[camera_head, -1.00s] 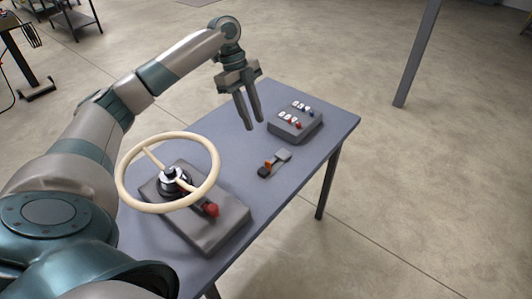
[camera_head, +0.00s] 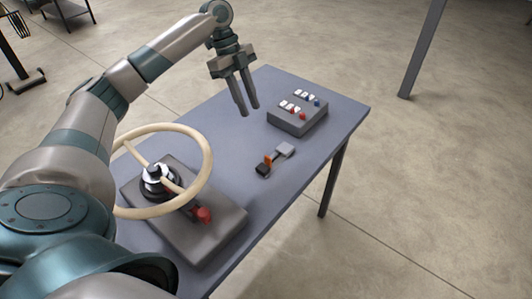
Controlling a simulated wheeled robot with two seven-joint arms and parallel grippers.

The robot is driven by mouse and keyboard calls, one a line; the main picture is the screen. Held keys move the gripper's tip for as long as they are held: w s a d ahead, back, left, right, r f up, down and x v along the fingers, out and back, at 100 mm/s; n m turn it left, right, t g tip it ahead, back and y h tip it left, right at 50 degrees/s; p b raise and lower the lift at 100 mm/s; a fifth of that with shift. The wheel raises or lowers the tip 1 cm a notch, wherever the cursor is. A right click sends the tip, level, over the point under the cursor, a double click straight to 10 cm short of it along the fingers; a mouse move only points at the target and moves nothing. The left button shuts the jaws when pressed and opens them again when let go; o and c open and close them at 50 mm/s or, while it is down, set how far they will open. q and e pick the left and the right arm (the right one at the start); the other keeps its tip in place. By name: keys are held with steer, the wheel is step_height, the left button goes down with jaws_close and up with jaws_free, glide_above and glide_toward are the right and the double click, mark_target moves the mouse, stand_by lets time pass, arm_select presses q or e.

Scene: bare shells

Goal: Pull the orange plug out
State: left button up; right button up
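The orange plug (camera_head: 268,160) is a small orange piece on a little dark and grey fitting (camera_head: 285,150) near the middle of the table. It sits between a black end and a grey block. My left gripper (camera_head: 247,110) points down above the table, behind and a little left of the plug, and apart from it. Its two fingers are spread with a gap and nothing shows between them. My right gripper does not show.
A cream steering wheel (camera_head: 205,150) on a grey base with a red knob (camera_head: 204,215) stands at the near left. A grey switch box (camera_head: 297,119) stands behind the plug. The blue-grey table (camera_head: 335,110) is clear around the plug.

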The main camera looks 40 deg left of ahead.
arm_select(q)
steer(key=p, duration=0.5)
glide_toward(268, 157)
steer(key=x, duration=0.8)
steer(key=shift+d+f, duration=0.1)
steer(key=shift+f, duration=0.1)
jaws_close()
stand_by(1.3)
